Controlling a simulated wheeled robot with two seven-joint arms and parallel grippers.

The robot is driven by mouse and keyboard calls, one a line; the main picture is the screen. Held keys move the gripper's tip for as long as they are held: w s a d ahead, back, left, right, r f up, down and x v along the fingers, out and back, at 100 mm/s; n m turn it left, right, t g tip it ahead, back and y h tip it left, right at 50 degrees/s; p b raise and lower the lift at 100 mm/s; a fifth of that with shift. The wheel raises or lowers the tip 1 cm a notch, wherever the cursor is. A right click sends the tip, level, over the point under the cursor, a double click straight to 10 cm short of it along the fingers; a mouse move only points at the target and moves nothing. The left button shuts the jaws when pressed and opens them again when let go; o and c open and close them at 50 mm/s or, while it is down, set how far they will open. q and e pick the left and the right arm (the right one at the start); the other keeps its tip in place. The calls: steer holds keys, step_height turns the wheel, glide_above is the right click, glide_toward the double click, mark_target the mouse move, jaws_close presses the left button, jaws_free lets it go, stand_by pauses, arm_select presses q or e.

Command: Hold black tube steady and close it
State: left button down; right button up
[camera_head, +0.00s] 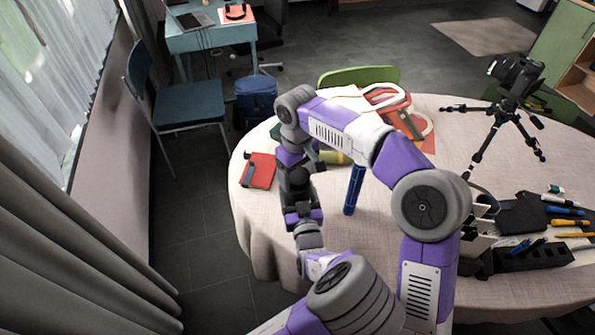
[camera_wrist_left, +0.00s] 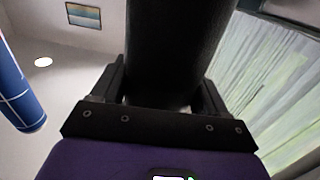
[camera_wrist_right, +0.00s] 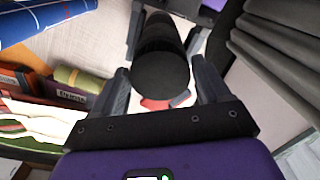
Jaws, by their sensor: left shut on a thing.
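The black tube (camera_head: 297,182) stands roughly upright above the left part of the round table, between my two grippers. My left gripper (camera_head: 301,207) is below and shut on its lower part; the left wrist view shows the tube (camera_wrist_left: 172,50) between both fingers. My right gripper (camera_head: 294,163) comes from above. In the right wrist view its fingers (camera_wrist_right: 160,88) are open on either side of the tube's round dark end (camera_wrist_right: 160,75), with gaps showing. I cannot tell whether that end is a separate cap.
A blue patterned tube (camera_head: 354,190) stands close right of my grippers. A red book (camera_head: 258,171) lies to the left, and a yellow-green roll (camera_head: 334,157) behind. A camera on a tripod (camera_head: 510,85) and a dark pen organiser (camera_head: 530,256) occupy the table's right side.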

steer(key=c, duration=0.8)
steer(key=m, duration=0.5)
steer(key=o, duration=1.2)
steer(key=shift+o, duration=0.2)
steer(key=shift+n, duration=0.3)
